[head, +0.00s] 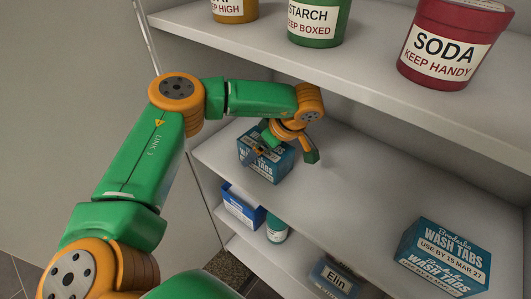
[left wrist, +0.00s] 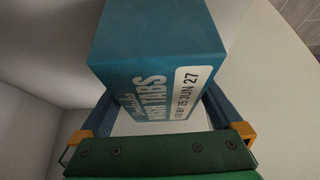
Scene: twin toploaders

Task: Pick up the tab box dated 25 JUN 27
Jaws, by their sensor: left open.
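The tab box dated 25 JUN 27 (left wrist: 165,95) is a blue Wash Tabs carton, its date label readable in the left wrist view. In the head view this box (head: 262,165) stands near the left end of the middle shelf, partly hidden by my gripper. My left gripper (head: 272,145) is open at the box. In the left wrist view the fingers of my left gripper (left wrist: 163,118) show on either side of the box's lower part. I cannot tell whether they touch it. My right gripper is not in view.
Another Wash Tabs box (head: 445,258), dated 15 MAR 27, stands at the right on the middle shelf (head: 365,180). Above are a red soda tub (head: 455,45) and a green starch tub (head: 318,22).

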